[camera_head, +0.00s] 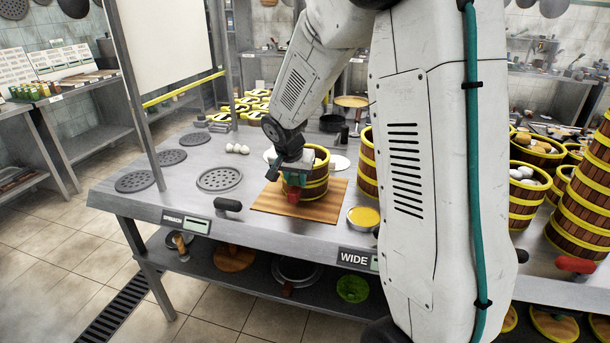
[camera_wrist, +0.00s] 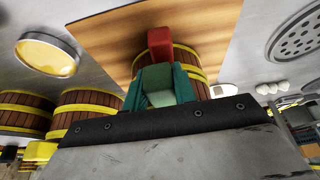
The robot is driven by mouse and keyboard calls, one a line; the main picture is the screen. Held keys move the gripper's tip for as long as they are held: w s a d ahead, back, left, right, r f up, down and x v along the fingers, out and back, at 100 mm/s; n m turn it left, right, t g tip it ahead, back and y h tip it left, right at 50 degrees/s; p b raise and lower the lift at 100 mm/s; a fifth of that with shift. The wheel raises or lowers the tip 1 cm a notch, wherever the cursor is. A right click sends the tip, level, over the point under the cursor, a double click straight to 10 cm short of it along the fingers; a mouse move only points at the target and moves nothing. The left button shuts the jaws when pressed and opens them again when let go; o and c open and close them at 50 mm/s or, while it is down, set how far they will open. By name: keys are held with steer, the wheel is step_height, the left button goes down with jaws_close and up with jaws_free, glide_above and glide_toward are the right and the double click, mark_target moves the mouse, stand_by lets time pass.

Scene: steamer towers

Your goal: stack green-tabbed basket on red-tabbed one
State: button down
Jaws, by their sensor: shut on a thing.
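The red-tabbed basket, a wooden tub with yellow bands, stands on a wooden board (camera_head: 262,205). Its red tab (camera_head: 292,195) faces the front, and the tab also shows in the wrist view (camera_wrist: 160,42). The green-tabbed basket (camera_head: 318,163) is directly above it, upright and roughly lined up. The two look in contact, but I cannot tell whether a small gap remains. My gripper (camera_head: 290,178) is at the front of the upper basket, shut on its green tab (camera_wrist: 157,78) between the teal fingers. The inside of the upper basket is mostly hidden.
Another banded basket (camera_head: 367,170) stands just right, partly behind my arm. A bowl of yellow contents (camera_head: 363,217) sits near the board's right corner. White balls (camera_head: 237,148) and a round perforated plate (camera_head: 219,179) lie left. Tall basket stacks (camera_head: 583,205) stand far right.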

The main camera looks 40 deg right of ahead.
steer(key=shift+f, duration=0.25)
steer(key=c, duration=1.1)
jaws_free()
steer(key=shift+o, duration=0.2)
steer(key=v, duration=0.7)
steer(key=shift+r, duration=0.4)
steer(key=shift+s+a+r, duration=0.1)
steer(key=shift+a+r, duration=0.05)
steer(key=shift+v, duration=2.1)
